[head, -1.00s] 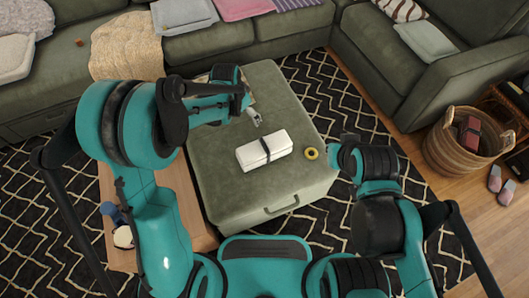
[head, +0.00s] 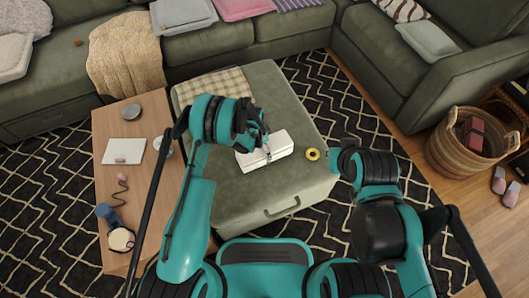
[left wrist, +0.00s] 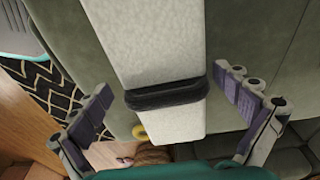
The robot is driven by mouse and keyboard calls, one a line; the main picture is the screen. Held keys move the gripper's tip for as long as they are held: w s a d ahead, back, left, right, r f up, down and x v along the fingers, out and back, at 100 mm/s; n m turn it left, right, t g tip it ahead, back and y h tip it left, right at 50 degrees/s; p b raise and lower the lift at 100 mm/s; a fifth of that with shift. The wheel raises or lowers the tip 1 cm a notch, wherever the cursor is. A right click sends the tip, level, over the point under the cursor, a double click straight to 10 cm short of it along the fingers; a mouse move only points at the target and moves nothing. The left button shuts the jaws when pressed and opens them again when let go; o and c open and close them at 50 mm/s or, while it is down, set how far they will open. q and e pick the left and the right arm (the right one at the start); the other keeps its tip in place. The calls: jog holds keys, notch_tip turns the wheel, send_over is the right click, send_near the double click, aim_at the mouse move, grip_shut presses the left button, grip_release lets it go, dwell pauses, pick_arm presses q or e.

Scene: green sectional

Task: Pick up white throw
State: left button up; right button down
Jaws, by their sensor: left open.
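The white throw (head: 281,148) is a rolled bundle with a dark strap around its middle, lying on the green ottoman (head: 240,203). In the left wrist view the throw (left wrist: 150,45) runs lengthwise between my fingers, its black strap near their level. My left gripper (head: 264,150) is over the throw and partly hides it in the head view. In the left wrist view this gripper (left wrist: 166,82) is open, with a finger spread out on each side of the throw and a gap to it. My right gripper (head: 336,160) is beside the ottoman's right edge; its fingers are not clear.
A yellow ring (head: 312,154) lies on the ottoman right of the throw. A checked cloth (head: 213,87) lies at its back. A wooden table (head: 122,183) with several small objects stands at left. A wicker basket (head: 452,152) stands on the right, and the green sectional (head: 210,42) lines the back.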

pick_arm(q)
jog(key=f+b, duration=0.2)
jog(key=f, duration=0.3)
jog(key=shift+w+d+f+b, duration=0.1)
jog(key=shift+w+d+b, duration=0.2)
jog(key=shift+w+b, duration=0.1)
jog(key=c, duration=1.4)
jog(key=shift+r, duration=0.2)
